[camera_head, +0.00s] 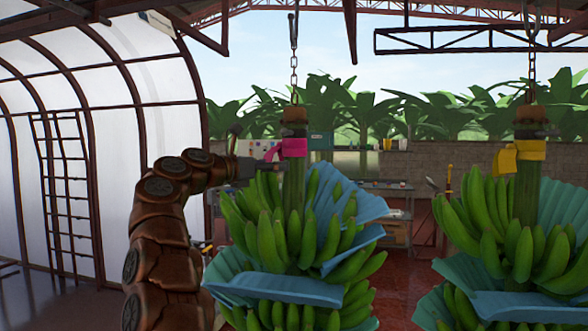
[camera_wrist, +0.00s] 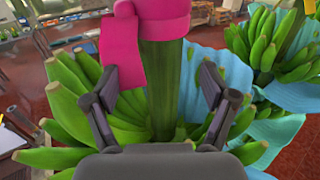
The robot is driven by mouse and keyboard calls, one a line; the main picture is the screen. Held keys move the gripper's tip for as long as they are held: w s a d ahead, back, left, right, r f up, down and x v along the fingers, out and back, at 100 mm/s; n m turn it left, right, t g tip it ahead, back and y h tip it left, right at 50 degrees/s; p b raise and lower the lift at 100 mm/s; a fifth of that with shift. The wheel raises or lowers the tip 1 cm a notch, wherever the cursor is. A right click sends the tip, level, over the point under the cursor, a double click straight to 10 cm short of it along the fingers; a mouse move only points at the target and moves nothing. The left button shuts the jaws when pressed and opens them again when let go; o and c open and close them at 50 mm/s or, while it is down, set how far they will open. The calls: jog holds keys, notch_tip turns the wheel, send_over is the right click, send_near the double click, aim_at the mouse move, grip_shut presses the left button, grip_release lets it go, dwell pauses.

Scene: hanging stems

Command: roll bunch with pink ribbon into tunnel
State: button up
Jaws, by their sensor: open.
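A green banana bunch (camera_head: 262,237) hangs from a chain, with blue sheets between its hands and a pink ribbon (camera_head: 293,147) tied round the top of its stem. In the wrist view the pink ribbon (camera_wrist: 164,18) wraps the stem (camera_wrist: 165,85). My gripper (camera_head: 264,164) is at the stem by the ribbon. In the wrist view my gripper (camera_wrist: 162,82) is open, one finger on each side of the stem just below the ribbon, with gaps to the stem on both sides. A curved white-walled tunnel structure (camera_head: 100,120) with dark ribs stands at left.
A second bunch (camera_head: 490,220) with a yellow ribbon (camera_head: 520,153) hangs close on the right. A ladder (camera_head: 62,190) stands by the white wall. A workbench (camera_head: 395,190) is behind the bunches. The red floor between the bunches is partly clear.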

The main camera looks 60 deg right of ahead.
aim_at(294, 164)
jog(key=shift+s+d, duration=0.25)
jog(key=shift+d, duration=0.05)
jog(key=shift+p+x, duration=1.5)
jog(key=shift+x, duration=2.05)
jog(key=shift+w+f, duration=0.1)
grip_shut()
